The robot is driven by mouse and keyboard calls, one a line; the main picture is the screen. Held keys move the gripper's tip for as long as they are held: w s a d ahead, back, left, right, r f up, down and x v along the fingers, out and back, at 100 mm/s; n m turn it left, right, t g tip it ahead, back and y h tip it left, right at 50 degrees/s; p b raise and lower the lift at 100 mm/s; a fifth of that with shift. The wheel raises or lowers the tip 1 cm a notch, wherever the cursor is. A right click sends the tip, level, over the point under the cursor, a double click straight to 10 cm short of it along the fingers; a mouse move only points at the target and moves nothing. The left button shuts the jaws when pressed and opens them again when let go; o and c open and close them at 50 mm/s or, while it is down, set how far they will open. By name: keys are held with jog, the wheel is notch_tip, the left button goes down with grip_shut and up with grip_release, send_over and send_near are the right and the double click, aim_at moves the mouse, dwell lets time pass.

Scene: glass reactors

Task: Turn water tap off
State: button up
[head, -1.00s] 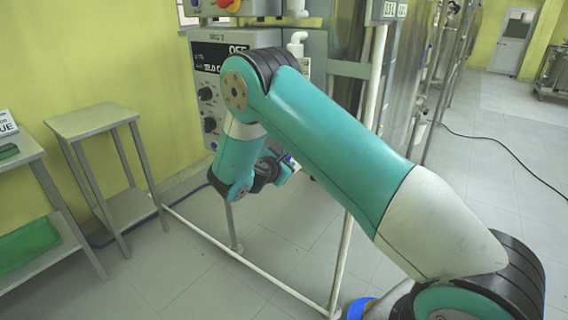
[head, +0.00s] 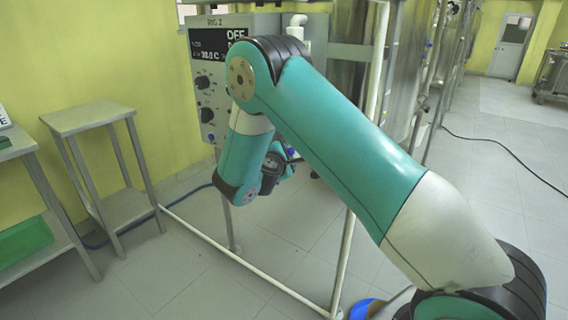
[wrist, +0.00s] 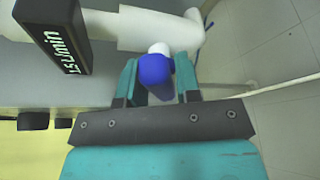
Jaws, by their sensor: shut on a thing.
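The water tap's blue handle (wrist: 156,70) sits on a white pipe (wrist: 150,28) in the wrist view. My gripper (wrist: 156,80) has its two teal fingers on either side of the blue handle and is shut on it. A black flow display (wrist: 62,40) beside the pipe reads 1.5 L/min.
The rig's control panel (head: 207,80) stands behind my arm, with its display showing OFF. White frame poles (head: 368,85) rise close to my arm. A small metal table (head: 92,118) stands at left. Open tiled floor lies at right.

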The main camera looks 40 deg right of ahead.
jog(key=m+b, duration=0.1)
jog(key=b, duration=0.2)
jog(key=f+m+t+b, duration=0.1)
jog(key=m+b, duration=0.1)
jog(key=b, duration=0.1)
jog(key=shift+h, duration=0.4)
jog(key=shift+r+m+t+b, duration=0.2)
jog(key=shift+m+t+b, duration=0.3)
jog(key=shift+m+b, duration=0.6)
jog(key=shift+r+b, duration=0.15)
jog(key=shift+b, duration=0.15)
jog(key=o, duration=0.8)
jog(key=shift+s, duration=0.15)
